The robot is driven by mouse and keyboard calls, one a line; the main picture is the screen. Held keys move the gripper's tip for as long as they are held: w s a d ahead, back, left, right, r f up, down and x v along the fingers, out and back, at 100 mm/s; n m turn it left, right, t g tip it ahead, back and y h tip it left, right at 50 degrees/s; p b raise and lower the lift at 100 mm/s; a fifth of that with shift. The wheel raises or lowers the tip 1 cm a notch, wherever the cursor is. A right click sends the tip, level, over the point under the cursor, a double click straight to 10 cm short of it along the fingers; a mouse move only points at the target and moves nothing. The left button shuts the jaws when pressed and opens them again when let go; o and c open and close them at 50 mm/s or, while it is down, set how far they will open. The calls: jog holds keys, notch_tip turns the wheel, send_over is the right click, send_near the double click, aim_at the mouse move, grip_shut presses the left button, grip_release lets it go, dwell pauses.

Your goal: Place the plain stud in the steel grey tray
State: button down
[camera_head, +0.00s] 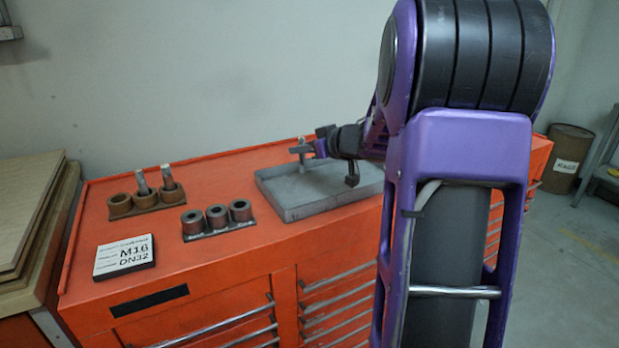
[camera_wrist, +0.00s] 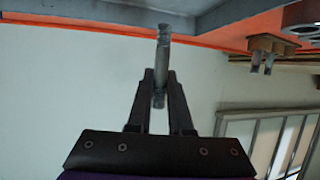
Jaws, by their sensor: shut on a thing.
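My gripper (camera_head: 312,147) is shut on a grey metal stud (camera_head: 302,156), held upright over the back left part of the steel grey tray (camera_head: 310,209). In the wrist view, which shows the scene upside down, the fingers (camera_wrist: 160,88) pinch the stud (camera_wrist: 163,55) and the tray (camera_wrist: 110,8) lies along the top. One end of the stud overlaps the tray there; I cannot tell whether they touch. The tray floor looks empty where it shows; my arm hides its right part.
The tray stands on an orange tool cabinet (camera_head: 230,262). A wall is behind.

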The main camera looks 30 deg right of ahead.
aim_at(304, 168)
jog(key=shift+f+b, duration=1.05)
jog(key=shift+f, duration=1.65)
jog(key=shift+f, duration=0.1)
jog(key=c, duration=0.8)
grip_release()
jog(key=shift+c, duration=0.2)
jog(key=shift+s+d+r, duration=0.15)
jog(key=shift+s+r, duration=0.15)
jog(key=shift+s, duration=0.05)
jog(key=p+v, duration=0.3)
jog(key=v, duration=0.8)
jog(key=shift+s, duration=0.2)
jog(key=shift+f, duration=0.1)
